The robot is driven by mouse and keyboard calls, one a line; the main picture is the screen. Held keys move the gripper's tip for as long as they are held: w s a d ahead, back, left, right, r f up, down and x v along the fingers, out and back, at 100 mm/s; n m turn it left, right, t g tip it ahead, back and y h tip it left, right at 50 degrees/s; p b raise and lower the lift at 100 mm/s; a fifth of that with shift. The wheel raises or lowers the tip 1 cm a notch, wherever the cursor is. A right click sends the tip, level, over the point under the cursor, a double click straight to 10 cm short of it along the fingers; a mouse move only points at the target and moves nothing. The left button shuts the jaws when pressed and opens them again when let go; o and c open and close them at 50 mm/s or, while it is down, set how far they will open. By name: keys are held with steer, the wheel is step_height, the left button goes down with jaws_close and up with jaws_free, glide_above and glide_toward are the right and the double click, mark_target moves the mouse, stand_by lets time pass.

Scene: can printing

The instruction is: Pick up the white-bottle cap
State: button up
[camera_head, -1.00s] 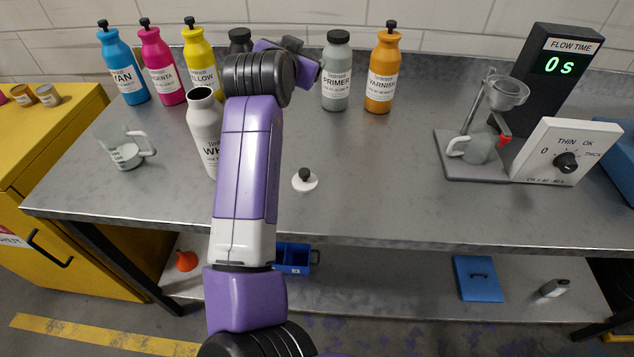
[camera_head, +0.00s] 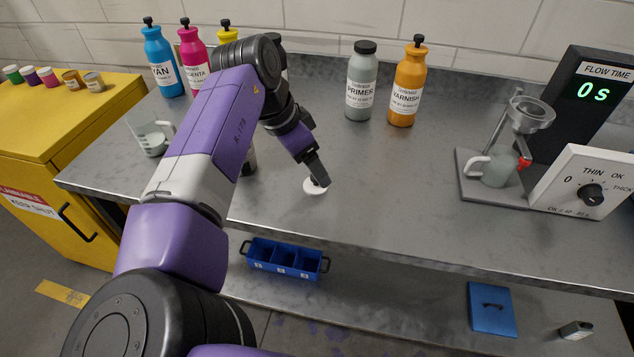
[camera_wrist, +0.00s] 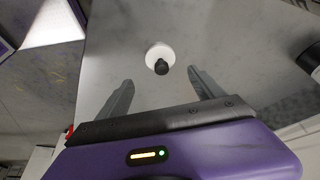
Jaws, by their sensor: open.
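The white-bottle cap (camera_head: 312,188) is a white disc with a black knob. It lies on the grey worktop near the front edge, knob up, and shows whole in the wrist view (camera_wrist: 155,52). My gripper (camera_head: 319,176) is low over the table at the cap, partly covering it in the head view. In the wrist view my gripper (camera_wrist: 160,77) is open and empty, with its fingers apart and the cap just ahead, roughly centred between the fingertips. The white bottle is hidden behind my arm in the head view.
Primer (camera_head: 361,82) and varnish (camera_head: 407,82) bottles stand at the back. A measuring jug (camera_head: 152,143) stands at the left. The flow cup stand (camera_head: 466,186) and dial box (camera_head: 590,185) are at the right. The worktop (camera_head: 400,180) right of the cap is clear.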

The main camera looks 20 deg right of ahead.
steer(key=shift+w+a+p+x, duration=0.1)
steer(key=shift+p+x, duration=0.1)
steer(key=shift+x, duration=1.25)
steer(key=shift+w+a+p+x, duration=0.1)
steer(key=shift+a+p+x, duration=0.1)
steer(key=shift+x, duration=1.25)
steer(key=shift+c, duration=0.5)
steer(key=c, duration=1.5)
steer(key=shift+o, duration=0.2)
